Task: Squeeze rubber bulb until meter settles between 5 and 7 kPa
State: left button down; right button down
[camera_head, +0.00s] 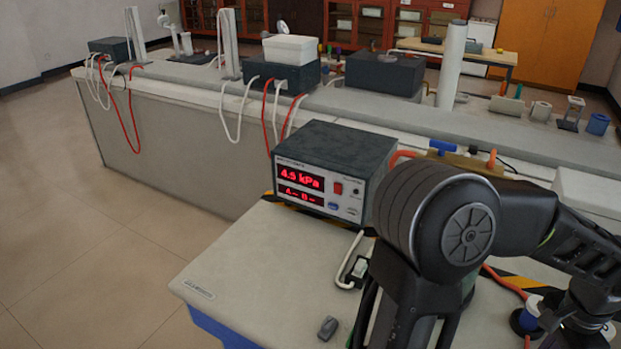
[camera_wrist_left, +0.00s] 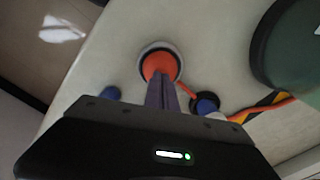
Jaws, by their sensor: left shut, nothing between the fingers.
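The meter (camera_head: 330,172) is a dark-topped box with a pale front on the near bench. Its red display (camera_head: 300,178) reads about 4.9 kPa; the last digit is a little unclear. The orange rubber bulb (camera_wrist_left: 160,63) sits in a pale round holder with a dark inner ring in the left wrist view. My left gripper (camera_wrist_left: 164,82) is shut and empty, its fingertips overlapping the bulb's lower edge in that view. I cannot tell whether they press on it. The bulb is not visible in the head view, where my arm covers much of the bench. My right gripper is not seen.
Blue-topped knobs (camera_wrist_left: 207,104) stand near the bulb, and an orange hose (camera_wrist_left: 262,109) runs beside them. A large dark green round object (camera_wrist_left: 290,45) is at upper right in the wrist view. The near bench's left front (camera_head: 250,275) is mostly clear.

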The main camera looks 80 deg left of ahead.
pick_arm(q)
jog(key=shift+f, duration=0.1)
dwell(0.6)
jog(key=shift+f+b, duration=1.35)
jog(key=shift+f, duration=0.35)
jog(key=shift+r, duration=0.2)
jog(key=shift+r+p, duration=1.6)
jog(key=shift+r, duration=0.05)
jog(key=shift+f, duration=0.15)
